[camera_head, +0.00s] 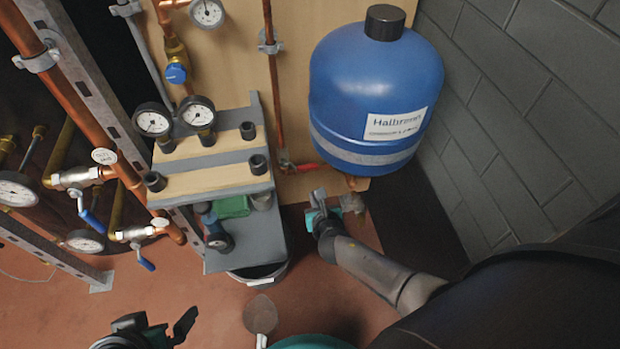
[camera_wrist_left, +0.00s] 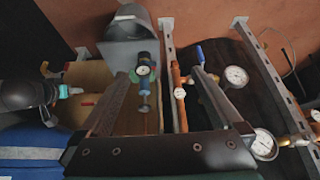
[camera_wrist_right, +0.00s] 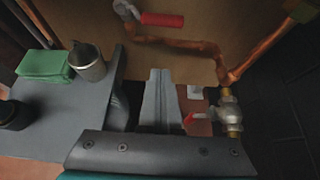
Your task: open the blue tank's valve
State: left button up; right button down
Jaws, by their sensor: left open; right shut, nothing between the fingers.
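The blue tank (camera_head: 375,85) hangs at the upper right in the head view; part of it also shows in the left wrist view (camera_wrist_left: 30,168). A metal and brass valve (camera_wrist_right: 230,115) shows at the right of the right wrist view, with a small red handle (camera_wrist_right: 195,118) partly hidden by my gripper. A second, red-handled valve (camera_wrist_right: 162,19) sits on the copper pipe above. My right gripper (camera_head: 318,198) is shut and empty below the tank; its fingertips (camera_wrist_right: 160,75) lie left of the small red handle. My left gripper (camera_head: 162,332) is open and empty at the bottom left.
A grey shelf stand (camera_head: 240,240) with gauges, black caps and a green cloth (camera_wrist_right: 44,66) stands left of my right gripper. Copper pipes, gauges and blue-handled valves (camera_head: 92,220) fill the left. A grey block wall (camera_head: 520,120) bounds the right.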

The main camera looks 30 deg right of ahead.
pick_arm(q)
jog(key=shift+w+d+t+h+b, duration=2.25)
jog(key=shift+d+t, duration=1.55)
jog(key=shift+d, duration=0.55)
pick_arm(e)
jog(key=shift+x, duration=3.4)
pick_arm(q)
jog(key=shift+s+a+f+g+y+p, duration=0.15)
jog(key=shift+a+g+y+p, duration=0.35)
jog(key=shift+a+g, duration=0.25)
jog(key=shift+s+a+g+y+p, duration=0.2)
jog(key=shift+a+g+y+p, duration=0.25)
jog(key=shift+a+g, duration=0.3)
jog(key=shift+s+a+f+g+y+p, duration=0.15)
jog(key=shift+a+g+y+p, duration=0.3)
jog(key=shift+a+g, duration=0.3)
pick_arm(e)
jog(key=shift+w+r, duration=0.2)
jog(key=shift+r, duration=0.85)
jog(key=shift+w+r, duration=0.2)
jog(key=shift+r, duration=0.8)
pick_arm(q)
jog(key=shift+s+a, duration=0.15)
